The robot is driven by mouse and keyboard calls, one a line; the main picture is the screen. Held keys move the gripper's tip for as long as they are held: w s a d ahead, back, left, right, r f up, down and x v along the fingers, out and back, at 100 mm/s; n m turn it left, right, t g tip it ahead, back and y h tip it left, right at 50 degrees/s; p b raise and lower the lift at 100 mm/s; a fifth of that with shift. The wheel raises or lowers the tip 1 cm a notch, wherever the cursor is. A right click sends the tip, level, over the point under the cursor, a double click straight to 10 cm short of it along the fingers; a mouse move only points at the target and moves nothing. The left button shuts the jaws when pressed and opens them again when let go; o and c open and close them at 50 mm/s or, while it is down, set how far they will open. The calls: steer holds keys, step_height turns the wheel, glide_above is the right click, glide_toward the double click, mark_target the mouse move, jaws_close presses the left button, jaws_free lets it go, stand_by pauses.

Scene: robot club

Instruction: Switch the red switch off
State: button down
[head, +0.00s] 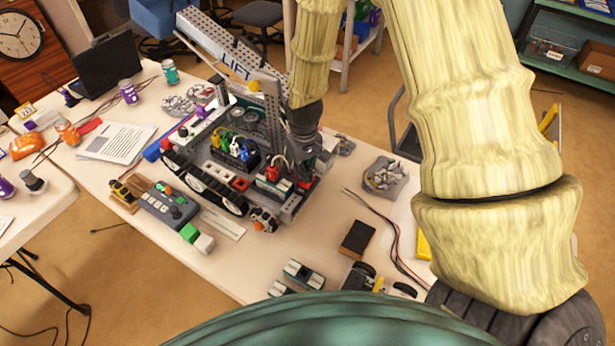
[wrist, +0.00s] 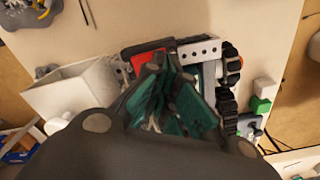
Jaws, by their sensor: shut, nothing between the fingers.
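The robot model (head: 225,165) with the LIFT sign stands on the white table in the head view. A red part in a black frame, which looks like the red switch (wrist: 148,60), shows at the fingertips in the wrist view. In the head view a small red part (head: 305,184) lies at the model's right end, just under my gripper (head: 304,168). My gripper also shows in the wrist view (wrist: 166,62); its teal fingers are shut and empty, pointing at the red part. The fingers partly cover it. I cannot tell whether they touch it or how the switch is set.
A grey controller (head: 166,207), a black box (head: 357,239) and a grey tray of parts (head: 385,178) lie around the model. Cables (head: 380,230) run along the table's right side. A white box (wrist: 75,92) stands left of the fingers in the wrist view.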

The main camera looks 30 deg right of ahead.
steer(key=shift+r+p, duration=1.35)
steer(key=shift+r, duration=0.65)
steer(key=shift+s+f, duration=0.1)
